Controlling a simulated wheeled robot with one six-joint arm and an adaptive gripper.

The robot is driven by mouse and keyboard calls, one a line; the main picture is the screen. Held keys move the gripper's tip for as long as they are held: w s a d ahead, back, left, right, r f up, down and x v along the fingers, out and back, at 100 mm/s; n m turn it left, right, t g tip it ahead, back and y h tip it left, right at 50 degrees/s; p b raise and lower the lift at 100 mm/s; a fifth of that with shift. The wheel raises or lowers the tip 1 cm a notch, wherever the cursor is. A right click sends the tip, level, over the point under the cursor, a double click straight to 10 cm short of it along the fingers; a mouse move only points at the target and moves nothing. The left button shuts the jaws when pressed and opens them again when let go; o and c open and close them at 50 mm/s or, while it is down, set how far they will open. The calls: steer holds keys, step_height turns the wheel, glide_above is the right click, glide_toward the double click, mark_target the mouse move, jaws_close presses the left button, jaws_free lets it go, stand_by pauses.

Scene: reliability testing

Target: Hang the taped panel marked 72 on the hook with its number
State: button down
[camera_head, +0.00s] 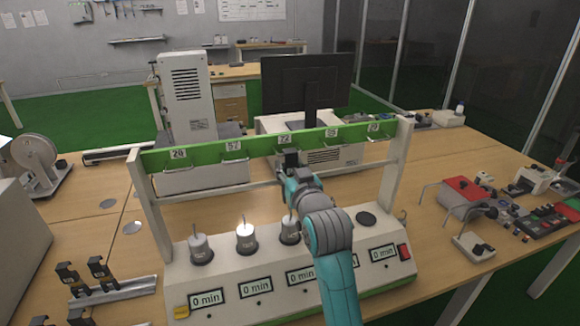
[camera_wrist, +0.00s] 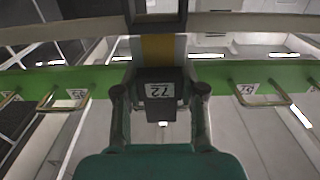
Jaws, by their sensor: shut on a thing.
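My gripper (camera_head: 289,174) is at the front of the green hook bar (camera_head: 258,146), just below its 72 label (camera_head: 284,139). In the wrist view my gripper (camera_wrist: 160,92) is shut, with a dark piece bearing an upside-down 72 label (camera_wrist: 160,90) between its fingers. I take this for the top of the taped panel. A grey strip with yellow tape (camera_wrist: 158,47) shows beyond it. The hook marked 72 is hidden behind the gripper and held piece, so I cannot tell whether the panel touches it.
Neighbouring hooks flank the gripper closely; one is at the left (camera_wrist: 50,103) in the wrist view. Below the bar stands a tester with several timer displays (camera_head: 208,297) and metal cylinders (camera_head: 245,238). A monitor (camera_head: 306,82) stands behind. A red-topped device (camera_head: 464,190) is at right.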

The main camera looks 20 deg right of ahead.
steer(key=c, duration=0.6)
jaws_free()
steer(key=s, duration=1.2)
steer(key=s+f+g, duration=0.2)
steer(key=s+f, duration=1.5)
steer(key=f, duration=0.4)
steer(key=s+f, duration=0.2)
steer(key=s, duration=1.2)
steer(key=s+f+g, duration=0.1)
steer(key=s+f, duration=0.1)
steer(key=s, duration=1.2)
steer(key=shift+f, duration=0.35)
